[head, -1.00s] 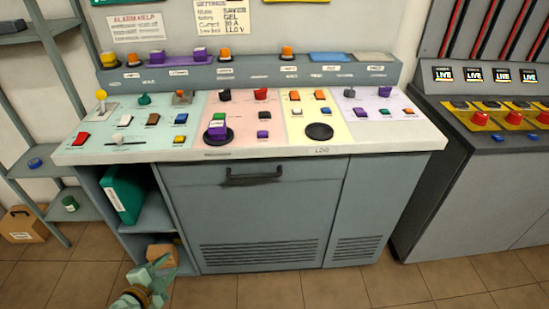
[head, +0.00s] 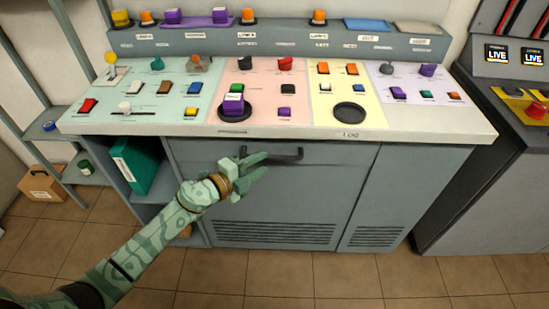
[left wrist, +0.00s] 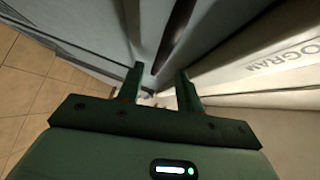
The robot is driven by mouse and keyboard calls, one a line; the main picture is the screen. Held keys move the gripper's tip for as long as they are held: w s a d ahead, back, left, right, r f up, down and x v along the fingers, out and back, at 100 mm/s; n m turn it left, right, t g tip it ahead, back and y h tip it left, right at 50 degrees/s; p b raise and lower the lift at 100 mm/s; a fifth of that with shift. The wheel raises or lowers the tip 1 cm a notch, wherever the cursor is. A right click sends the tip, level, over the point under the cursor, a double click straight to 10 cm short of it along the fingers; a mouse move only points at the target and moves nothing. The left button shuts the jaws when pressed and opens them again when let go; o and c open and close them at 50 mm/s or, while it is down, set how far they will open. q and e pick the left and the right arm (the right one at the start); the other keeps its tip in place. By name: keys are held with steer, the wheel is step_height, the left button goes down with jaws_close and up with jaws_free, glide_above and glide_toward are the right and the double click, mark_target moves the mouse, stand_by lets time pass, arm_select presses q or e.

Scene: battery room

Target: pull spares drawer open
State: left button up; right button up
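The spares drawer (head: 330,190) looks shut, a grey front panel under the console top. Its dark bar handle (head: 287,154) runs across near the upper edge. My left gripper (head: 255,165) is at the left end of the handle, with its fingers apart. In the left wrist view the two fingers (left wrist: 161,88) are also apart, with the dark handle (left wrist: 174,38) just beyond and between them. I cannot tell whether the fingers touch the bar. My gripper hides part of the drawer front. My right gripper is in neither view.
The console top (head: 440,140), with several coloured buttons, overhangs the drawer. An open cubby with a green binder (head: 136,165) is left of it. A shelf rack (head: 70,165) stands further left, a dark cabinet (head: 470,190) right. The tiled floor in front is clear.

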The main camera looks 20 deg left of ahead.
mark_target(274, 159)
arm_select(q)
steer(key=x, duration=0.2)
steer(key=b+x, duration=0.1)
steer(key=x, duration=0.2)
steer(key=shift+f, duration=0.2)
steer(key=shift+w+d, duration=0.25)
steer(key=shift+w, duration=0.1)
steer(key=shift+r, duration=0.1)
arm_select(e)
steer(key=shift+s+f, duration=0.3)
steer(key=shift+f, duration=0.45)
